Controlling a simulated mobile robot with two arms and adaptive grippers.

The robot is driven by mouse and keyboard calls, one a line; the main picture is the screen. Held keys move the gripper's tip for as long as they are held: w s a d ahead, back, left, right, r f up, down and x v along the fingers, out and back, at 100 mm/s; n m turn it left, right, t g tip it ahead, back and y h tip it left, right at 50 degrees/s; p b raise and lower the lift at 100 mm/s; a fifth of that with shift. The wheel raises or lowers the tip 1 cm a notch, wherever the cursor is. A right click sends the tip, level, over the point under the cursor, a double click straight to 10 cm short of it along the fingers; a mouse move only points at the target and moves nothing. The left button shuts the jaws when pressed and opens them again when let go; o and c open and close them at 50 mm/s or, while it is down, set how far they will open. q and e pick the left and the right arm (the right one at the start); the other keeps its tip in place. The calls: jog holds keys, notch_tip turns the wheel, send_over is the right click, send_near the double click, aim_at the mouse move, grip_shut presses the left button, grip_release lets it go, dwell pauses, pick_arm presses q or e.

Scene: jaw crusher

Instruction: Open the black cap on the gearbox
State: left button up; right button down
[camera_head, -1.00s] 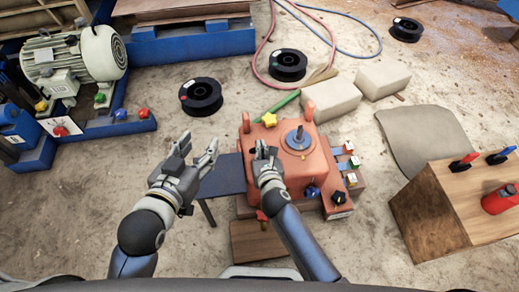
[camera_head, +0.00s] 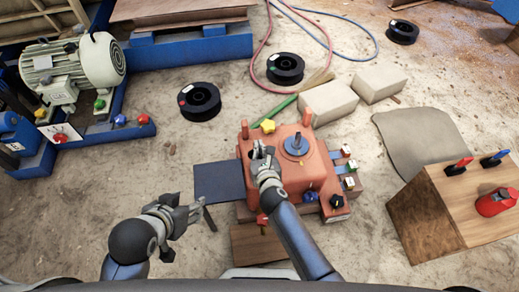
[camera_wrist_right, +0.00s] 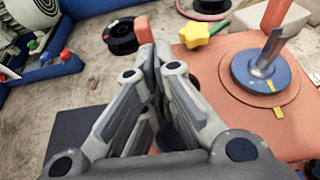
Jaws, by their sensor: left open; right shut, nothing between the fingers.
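The orange-red gearbox (camera_head: 318,176) stands right of centre, with a blue disc and upright metal tab (camera_head: 296,145) on top. My right gripper (camera_head: 262,150) is shut and empty over the gearbox's left part. In the right wrist view its fingers (camera_wrist_right: 155,55) are together. A dark round part (camera_wrist_right: 180,138) on the gearbox shows only partly behind the fingers; I cannot tell whether it is the black cap or whether they touch it. A black star-shaped knob (camera_head: 337,201) sits at the gearbox's lower right. My left gripper (camera_head: 186,222) is open and empty, lower left of the gearbox.
A yellow star knob (camera_head: 268,126) sits at the gearbox's back edge. A dark plate (camera_head: 218,181) is at its left. A wooden box with a red part (camera_head: 496,202) stands at right. Black spools (camera_head: 200,101) and pale blocks (camera_head: 328,102) lie behind.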

dwell(0.5)
jog(key=v, duration=1.2)
jog(key=shift+r, duration=0.1)
